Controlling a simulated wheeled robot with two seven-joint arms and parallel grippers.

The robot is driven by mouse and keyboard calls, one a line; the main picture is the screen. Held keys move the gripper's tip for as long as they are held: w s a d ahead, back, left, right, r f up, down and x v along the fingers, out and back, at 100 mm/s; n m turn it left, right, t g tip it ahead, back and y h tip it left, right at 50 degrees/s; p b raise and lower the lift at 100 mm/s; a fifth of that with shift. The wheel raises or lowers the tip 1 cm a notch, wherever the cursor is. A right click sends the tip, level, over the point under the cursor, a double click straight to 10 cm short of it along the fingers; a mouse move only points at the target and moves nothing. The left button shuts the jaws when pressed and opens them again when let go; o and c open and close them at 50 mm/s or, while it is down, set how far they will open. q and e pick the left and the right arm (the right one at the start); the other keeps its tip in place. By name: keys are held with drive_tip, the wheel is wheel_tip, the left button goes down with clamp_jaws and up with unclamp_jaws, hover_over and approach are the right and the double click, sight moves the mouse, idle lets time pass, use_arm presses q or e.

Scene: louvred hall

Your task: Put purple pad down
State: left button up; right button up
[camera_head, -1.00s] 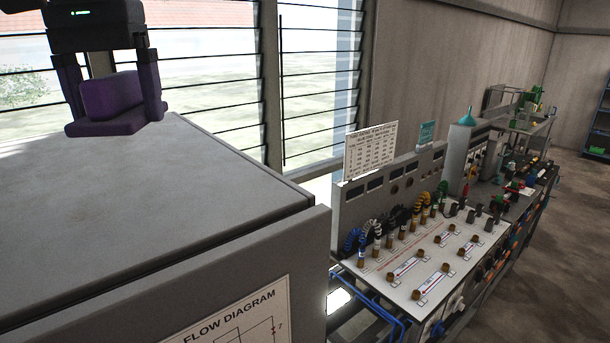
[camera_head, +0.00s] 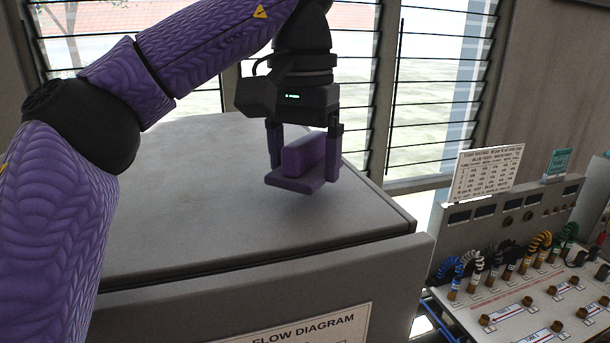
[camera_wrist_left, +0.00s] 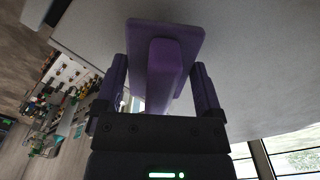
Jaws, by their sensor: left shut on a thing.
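The purple pad (camera_head: 303,156) has a flat base with an upright block on it. My left gripper (camera_head: 304,152) is shut on the pad's block, one finger on each side. The pad is above the right part of the grey cabinet top (camera_head: 190,215); I cannot tell whether its base touches the surface. In the left wrist view the pad (camera_wrist_left: 165,62) sits between the two fingers, with the grey surface close behind it. My right gripper is not in view.
The cabinet top is bare around the pad, and its right edge is near. A bench panel (camera_head: 520,290) with coiled cables and an upright sign (camera_head: 487,173) stands lower at the right. Louvred windows (camera_head: 440,100) are behind.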

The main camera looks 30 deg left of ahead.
sight(303, 139)
use_arm(q)
drive_tip(key=shift+f, duration=0.95)
drive_tip(key=shift+a+f, duration=0.1)
drive_tip(key=shift+f, duration=0.25)
drive_tip(key=shift+f, duration=0.15)
drive_tip(key=o, duration=0.8)
wheel_tip(303, 139, up, 8)
drive_tip(key=shift+f, duration=0.1)
